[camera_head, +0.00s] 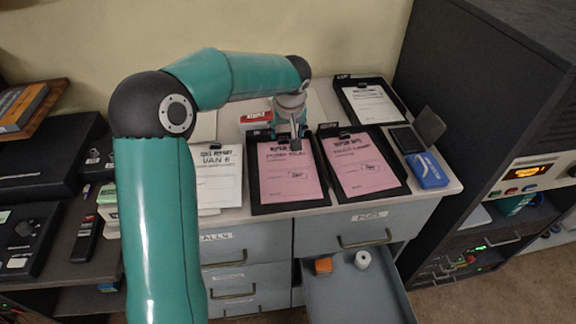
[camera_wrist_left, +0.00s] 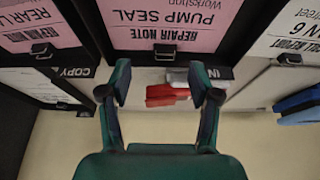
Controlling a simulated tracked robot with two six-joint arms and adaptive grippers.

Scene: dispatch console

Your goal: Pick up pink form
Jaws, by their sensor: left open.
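Two pink forms lie on black clipboards on the cabinet top. The left pink form (camera_head: 288,178) is on its clipboard (camera_head: 262,208), and the right pink form (camera_head: 359,165) is on another clipboard (camera_head: 397,174). In the left wrist view, the form headed "REPAIR NOTE PUMP SEAL" (camera_wrist_left: 178,18) is at top centre, with a second pink form (camera_wrist_left: 38,20) at top left. My left gripper (camera_head: 296,142) is above the top edge of the left pink form. In the left wrist view its fingers (camera_wrist_left: 160,85) are apart, with nothing held between them. My right gripper is not in view.
A white form headed "VAN 6" (camera_head: 219,177) lies left of the pink ones. A blue box (camera_head: 427,170) is at the right edge. An open drawer (camera_head: 352,297) juts out below. A dark cabinet (camera_head: 480,90) rises at right.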

